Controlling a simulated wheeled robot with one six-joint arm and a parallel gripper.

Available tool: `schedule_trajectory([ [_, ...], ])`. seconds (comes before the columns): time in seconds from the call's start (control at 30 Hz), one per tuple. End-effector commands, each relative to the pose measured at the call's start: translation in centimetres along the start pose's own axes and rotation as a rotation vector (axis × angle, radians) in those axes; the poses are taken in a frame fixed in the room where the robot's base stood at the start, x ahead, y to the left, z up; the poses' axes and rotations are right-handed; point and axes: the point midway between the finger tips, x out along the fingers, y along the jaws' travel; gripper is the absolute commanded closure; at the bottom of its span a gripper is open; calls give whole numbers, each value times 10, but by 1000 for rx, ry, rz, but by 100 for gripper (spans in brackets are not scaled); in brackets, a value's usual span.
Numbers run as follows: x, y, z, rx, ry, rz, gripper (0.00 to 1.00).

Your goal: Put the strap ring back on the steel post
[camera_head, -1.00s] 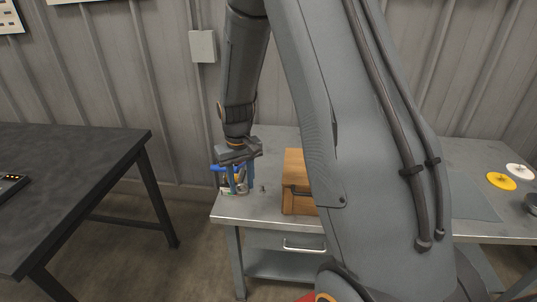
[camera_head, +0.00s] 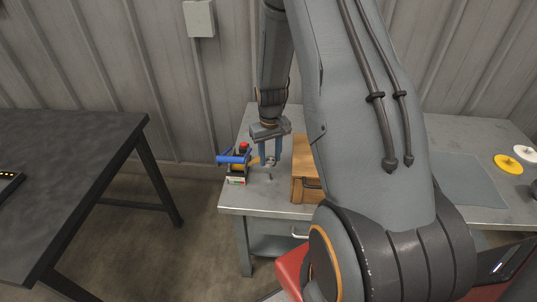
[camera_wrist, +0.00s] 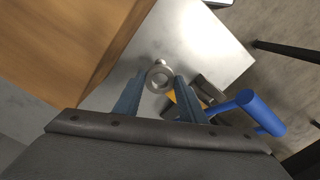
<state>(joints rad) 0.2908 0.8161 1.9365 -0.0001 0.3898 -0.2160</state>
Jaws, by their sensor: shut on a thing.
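My gripper (camera_head: 271,160) points down above the left end of the steel workbench. Its two blue fingers are shut on the grey strap ring (camera_wrist: 158,78), which shows between the fingertips in the wrist view. A short steel post (camera_head: 270,177) stands on the bench just below the fingers in the head view. In the wrist view a small pale knob (camera_wrist: 160,62), probably the post's top, shows at the ring's far edge. The ring appears above the post; I cannot tell whether they touch or line up.
A tool with a blue handle (camera_head: 233,159), yellow part and red top stands close left of my gripper. A wooden box (camera_head: 305,178) stands close right. The steel workbench (camera_head: 262,202) has bare room in front. A dark table (camera_head: 75,170) stands apart at left.

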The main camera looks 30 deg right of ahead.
Motion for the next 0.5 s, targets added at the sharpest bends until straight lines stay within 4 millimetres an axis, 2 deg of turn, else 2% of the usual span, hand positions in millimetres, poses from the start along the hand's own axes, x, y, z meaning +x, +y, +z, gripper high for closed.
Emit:
schedule_trajectory([
  [0.5, 34, -3, -1, -4, 0, 0, 83],
])
